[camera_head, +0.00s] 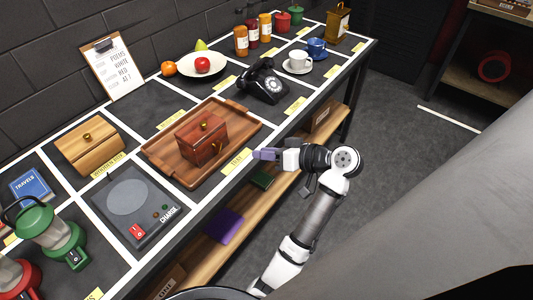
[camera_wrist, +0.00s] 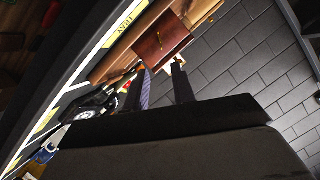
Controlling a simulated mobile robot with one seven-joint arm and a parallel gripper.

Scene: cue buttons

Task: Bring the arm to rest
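My gripper (camera_head: 265,154) is at the front edge of the table, beside the wooden tray (camera_head: 158,152). My arm reaches up to it from the lower middle of the head view. In the wrist view my gripper (camera_wrist: 161,75) shows two fingers apart with nothing between them, so it is open and empty. A reddish wooden box (camera_head: 201,143) with a knob stands on the tray, to the left of the gripper and apart from it. The box also shows beyond the fingers in the wrist view (camera_wrist: 160,42).
The table holds a black telephone (camera_head: 264,82), a fruit plate (camera_head: 203,67), a light wooden box (camera_head: 90,147), a charge pad (camera_head: 128,206) and a green lantern (camera_head: 52,237). A lower shelf (camera_head: 255,207) runs beneath. Open floor (camera_head: 400,150) lies to the right of the arm.

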